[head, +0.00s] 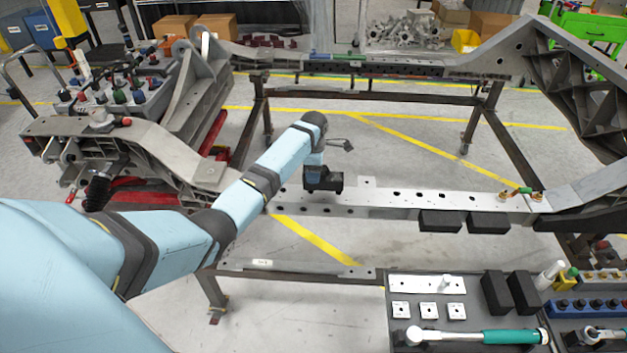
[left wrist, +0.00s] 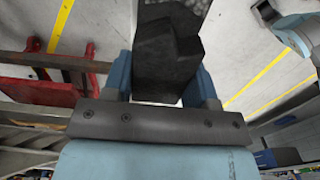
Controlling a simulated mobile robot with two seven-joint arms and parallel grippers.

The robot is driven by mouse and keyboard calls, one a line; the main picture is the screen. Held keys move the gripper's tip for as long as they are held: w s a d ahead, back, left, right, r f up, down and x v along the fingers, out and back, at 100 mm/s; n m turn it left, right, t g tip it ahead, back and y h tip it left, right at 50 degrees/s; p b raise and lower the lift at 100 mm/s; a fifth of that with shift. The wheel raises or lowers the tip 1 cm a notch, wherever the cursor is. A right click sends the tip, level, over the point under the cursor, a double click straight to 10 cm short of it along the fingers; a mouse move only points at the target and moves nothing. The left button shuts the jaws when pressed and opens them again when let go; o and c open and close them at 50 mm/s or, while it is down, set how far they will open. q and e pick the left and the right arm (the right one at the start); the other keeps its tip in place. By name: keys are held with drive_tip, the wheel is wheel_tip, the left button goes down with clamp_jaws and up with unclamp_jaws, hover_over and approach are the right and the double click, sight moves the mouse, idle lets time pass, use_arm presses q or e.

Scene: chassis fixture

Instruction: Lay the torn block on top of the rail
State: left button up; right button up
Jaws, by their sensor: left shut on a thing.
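My left gripper (head: 316,170) reaches down over the left part of the silver rail (head: 420,200), a long beam with holes along it. It is shut on the torn block (head: 323,184), a black block, held at the rail. I cannot tell whether the block touches the rail's top. In the left wrist view the torn block (left wrist: 168,60) shows dark, rough and jagged between the two blue fingers of the left gripper (left wrist: 165,82). My right gripper is not in view.
Two black blocks (head: 440,221) (head: 488,223) sit along the rail's near side. A tray (head: 392,335) at the front right holds plates, two black blocks (head: 510,292) and a torque wrench (head: 480,337). A cast bracket (head: 150,150) stands left of the rail.

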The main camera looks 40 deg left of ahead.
use_arm(q)
wheel_tip(320, 180, down, 4)
drive_tip(key=shift+r, duration=0.15)
drive_tip(key=o, duration=1)
